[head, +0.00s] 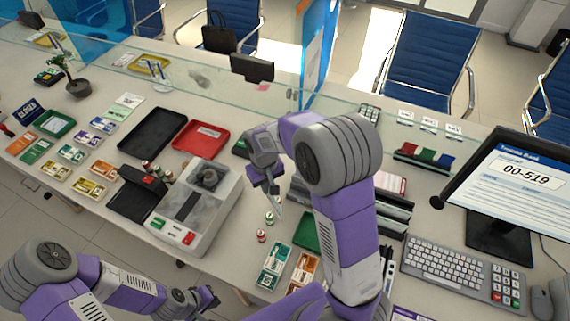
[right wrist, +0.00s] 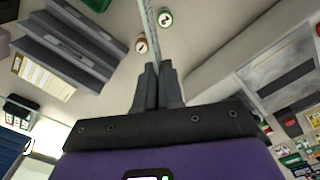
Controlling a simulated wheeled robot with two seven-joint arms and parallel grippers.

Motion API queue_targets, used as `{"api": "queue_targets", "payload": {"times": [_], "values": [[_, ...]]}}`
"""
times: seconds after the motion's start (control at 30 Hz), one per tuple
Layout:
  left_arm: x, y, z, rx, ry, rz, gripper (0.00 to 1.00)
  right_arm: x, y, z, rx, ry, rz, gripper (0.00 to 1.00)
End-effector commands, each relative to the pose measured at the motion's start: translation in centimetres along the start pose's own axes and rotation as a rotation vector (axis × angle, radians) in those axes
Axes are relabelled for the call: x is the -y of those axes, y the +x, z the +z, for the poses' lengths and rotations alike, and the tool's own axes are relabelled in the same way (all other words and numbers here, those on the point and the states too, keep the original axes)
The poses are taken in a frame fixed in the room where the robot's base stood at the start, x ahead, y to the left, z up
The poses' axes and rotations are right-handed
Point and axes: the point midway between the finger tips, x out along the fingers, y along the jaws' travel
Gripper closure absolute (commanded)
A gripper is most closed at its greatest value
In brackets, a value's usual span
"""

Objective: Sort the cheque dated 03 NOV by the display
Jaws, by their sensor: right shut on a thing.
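My right gripper (head: 268,186) is shut on a thin pale sheet, seen nearly edge-on below the fingers (head: 276,206). The right wrist view shows the same thin sheet (right wrist: 151,30) between the closed fingertips (right wrist: 157,68). No date can be read on it, so I cannot tell whether it is the 03 NOV cheque. The sheet is above the counter, right of the grey machine (head: 228,195). The display (head: 520,175) at the right reads "00-519" under a bank name. My left gripper (head: 192,299) is low in the head view, away from these things; its fingers are unclear.
A black tray (head: 153,118) and a red tray (head: 214,131) lie left of centre. Dark grey stacked trays (head: 393,214) stand beside my right arm; a grey stack (right wrist: 70,42) shows in the wrist view. Small round items (head: 262,235) stand below the sheet. A keyboard (head: 445,268) lies right.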

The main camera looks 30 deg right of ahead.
Motion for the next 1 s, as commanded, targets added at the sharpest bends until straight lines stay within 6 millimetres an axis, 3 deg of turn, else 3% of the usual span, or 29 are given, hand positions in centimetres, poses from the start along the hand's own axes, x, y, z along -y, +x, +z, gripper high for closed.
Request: {"api": "queue_targets", "payload": {"times": [0.3,0.5,0.7,1.0], "values": [[-3.0,-7.8,0.4,0.0,0.001,0.001,1.0,-8.3,0.4,0.5,-0.037,-0.301,0.082,1.0],[-4.3,-11.5,0.5,0.0,0.001,0.001,1.0,-12.7,1.2,2.2,-0.047,-0.512,0.133,1.0],[-4.9,-12.9,0.6,0.0,0.001,0.0,1.0,-14.7,1.8,3.4,-0.051,-0.625,0.158,1.0],[-4.7,-12.6,0.6,0.0,0.0,0.0,1.0,-15.0,2.6,3.5,-0.052,-0.647,0.163,1.0]]}}
